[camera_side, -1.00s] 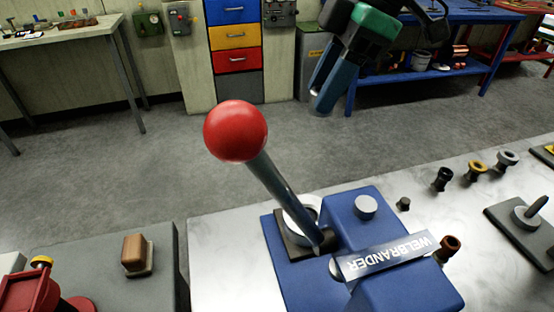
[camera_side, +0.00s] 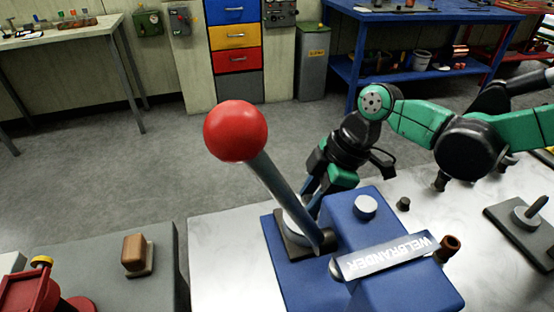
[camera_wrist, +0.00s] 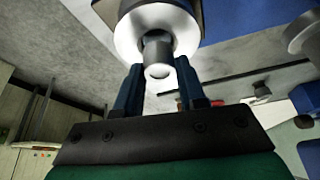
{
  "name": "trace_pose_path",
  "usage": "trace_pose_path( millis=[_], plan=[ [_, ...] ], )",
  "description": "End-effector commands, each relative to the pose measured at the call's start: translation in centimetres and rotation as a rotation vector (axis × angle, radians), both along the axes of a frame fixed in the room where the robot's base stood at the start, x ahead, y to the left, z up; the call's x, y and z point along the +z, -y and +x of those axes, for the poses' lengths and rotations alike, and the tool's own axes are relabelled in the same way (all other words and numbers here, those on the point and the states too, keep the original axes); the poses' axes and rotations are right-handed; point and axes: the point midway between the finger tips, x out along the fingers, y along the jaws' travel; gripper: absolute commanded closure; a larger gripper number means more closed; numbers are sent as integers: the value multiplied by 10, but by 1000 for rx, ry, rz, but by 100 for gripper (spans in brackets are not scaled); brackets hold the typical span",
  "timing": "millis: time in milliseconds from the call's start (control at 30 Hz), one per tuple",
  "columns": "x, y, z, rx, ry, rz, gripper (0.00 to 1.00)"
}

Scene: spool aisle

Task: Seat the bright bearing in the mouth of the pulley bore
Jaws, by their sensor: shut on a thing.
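The pulley (camera_side: 291,228) is a pale, bright disc on a dark base beside the blue press, mostly hidden behind the lever and my gripper. In the wrist view the pulley (camera_wrist: 127,36) is a wide pale ring just beyond my fingertips. My gripper (camera_side: 313,200) points down over it, its tips partly hidden. In the wrist view my gripper (camera_wrist: 158,78) is shut on a small grey cylinder with a bright end, seemingly the bearing (camera_wrist: 157,50). The bearing lies in line with the ring's middle. I cannot tell whether it touches or enters the bore.
The lever with a red ball (camera_side: 235,131) slants up close left of my gripper. The blue press (camera_side: 390,270) with its name plate stands to the right. A small dark knob (camera_side: 403,204) and a brown bush (camera_side: 450,246) are on the pale bench.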

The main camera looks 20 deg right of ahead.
Motion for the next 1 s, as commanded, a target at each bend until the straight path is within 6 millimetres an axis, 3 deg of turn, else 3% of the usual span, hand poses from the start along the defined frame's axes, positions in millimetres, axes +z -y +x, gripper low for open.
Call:
trace_pose_path(
  millis=[100, 467, 500, 600, 1000],
  plan=[
    [-11, 0, 0, 0, 0, 0, 100],
    [-14, 0, 0, 0, 0, 0, 100],
    [-15, 0, 0, 0, 0, 0, 62],
    [-15, 0, 0, 0, 0, 0, 34],
    [-10, 1, -1, 0, 0, 0, 33]
  ],
)
